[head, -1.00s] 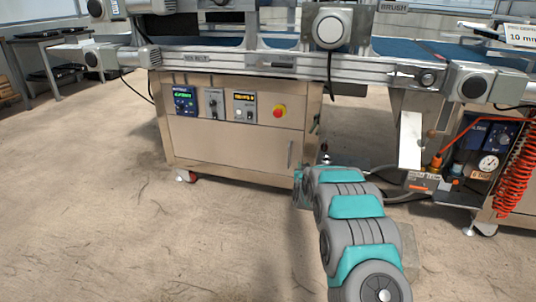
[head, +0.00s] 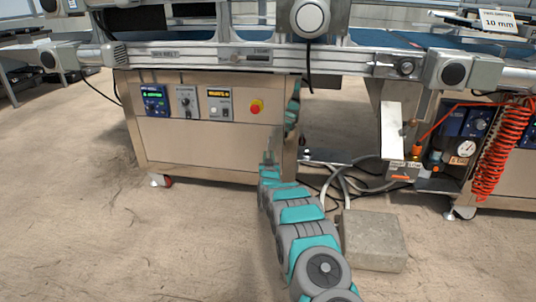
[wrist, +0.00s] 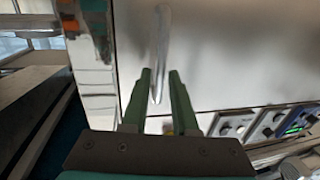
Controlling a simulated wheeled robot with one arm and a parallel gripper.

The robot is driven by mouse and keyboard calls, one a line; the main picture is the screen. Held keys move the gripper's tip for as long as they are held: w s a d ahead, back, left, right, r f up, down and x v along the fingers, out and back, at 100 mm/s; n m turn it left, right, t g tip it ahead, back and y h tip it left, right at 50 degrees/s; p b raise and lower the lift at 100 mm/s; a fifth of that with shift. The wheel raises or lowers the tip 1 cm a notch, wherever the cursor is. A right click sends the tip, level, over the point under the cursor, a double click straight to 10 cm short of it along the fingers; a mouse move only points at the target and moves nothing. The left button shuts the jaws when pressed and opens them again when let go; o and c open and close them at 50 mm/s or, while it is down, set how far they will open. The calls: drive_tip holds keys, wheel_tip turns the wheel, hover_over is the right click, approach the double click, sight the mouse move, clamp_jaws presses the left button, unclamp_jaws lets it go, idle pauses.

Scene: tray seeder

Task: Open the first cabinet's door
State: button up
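The first cabinet (head: 150,168) is a steel box under the conveyor in the head view, with a control panel on its upper front. Its door (head: 205,148) is a plain panel below the controls and looks closed, flush with the front. In the wrist view the door (wrist: 240,45) fills much of the picture, with its bar handle (wrist: 160,35) near one edge. My gripper (wrist: 160,73) is open, its two green fingers apart at the handle. One end of the handle shows between the fingers; contact cannot be told. In the head view my arm partly covers the handle area.
A red stop button (head: 257,106) sits on the panel above the door. A grey block (head: 374,240) lies on the floor right of my arm. Hoses and a red coiled line (head: 500,150) are at the right. The floor at left front is clear.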

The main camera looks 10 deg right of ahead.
sight(268, 153)
drive_tip(key=shift+w+f, duration=0.2)
drive_tip(key=shift+w, duration=0.5)
drive_tip(key=shift+w+d+r, duration=0.1)
drive_tip(key=shift+w+r, duration=0.1)
drive_tip(key=shift+w, duration=0.35)
drive_tip(key=shift+w+f, duration=0.15)
drive_tip(key=shift+w, duration=0.1)
clamp_jaws()
idle(0.6)
